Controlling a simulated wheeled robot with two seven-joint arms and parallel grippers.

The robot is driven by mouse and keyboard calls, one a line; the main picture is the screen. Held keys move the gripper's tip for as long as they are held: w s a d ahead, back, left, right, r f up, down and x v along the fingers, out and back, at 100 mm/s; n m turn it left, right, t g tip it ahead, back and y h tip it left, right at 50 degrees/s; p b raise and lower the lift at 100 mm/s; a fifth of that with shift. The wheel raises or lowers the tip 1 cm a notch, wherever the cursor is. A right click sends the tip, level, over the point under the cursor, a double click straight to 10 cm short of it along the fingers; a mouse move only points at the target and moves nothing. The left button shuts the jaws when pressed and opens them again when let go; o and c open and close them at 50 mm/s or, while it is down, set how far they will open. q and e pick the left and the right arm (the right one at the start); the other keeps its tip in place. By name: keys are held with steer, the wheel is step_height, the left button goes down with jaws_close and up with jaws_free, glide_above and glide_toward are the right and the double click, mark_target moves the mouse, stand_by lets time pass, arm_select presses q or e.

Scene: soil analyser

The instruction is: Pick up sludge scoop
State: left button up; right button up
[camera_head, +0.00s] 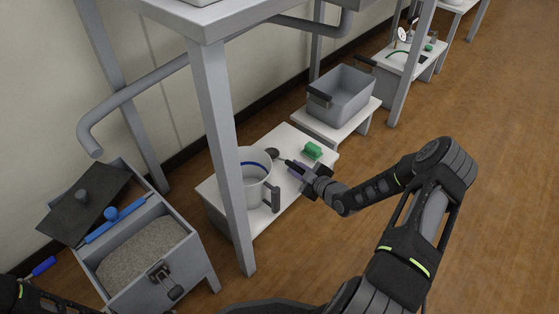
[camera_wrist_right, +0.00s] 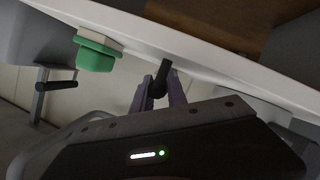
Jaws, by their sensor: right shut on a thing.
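The sludge scoop (camera_head: 272,153) has a dark round bowl and a thin dark handle. It is at the low white bench, next to the white pot. My right gripper (camera_head: 297,167) comes in from the right, low over the bench, and is shut on the scoop's handle. In the right wrist view its two purplish fingers (camera_wrist_right: 160,98) close on the black handle (camera_wrist_right: 163,74). The scoop's bowl is not clear there. I cannot tell whether the scoop is lifted off the bench. Only a dark link of my left arm shows at the lower left; its gripper is out of view.
A white pot (camera_head: 256,186) with a dark handle stands left of my gripper. A green sponge (camera_head: 312,150) lies just behind it. A grey bin (camera_head: 345,98) sits farther back. A grey table leg (camera_head: 222,140) rises in front of the bench. A gravel box (camera_head: 150,250) stands at left.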

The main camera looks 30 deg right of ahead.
jaws_close()
step_height(320, 180, up, 10)
steer(key=p, duration=0.4)
steer(key=shift+p, duration=0.3)
steer(key=shift+s, duration=0.1)
stand_by(0.3)
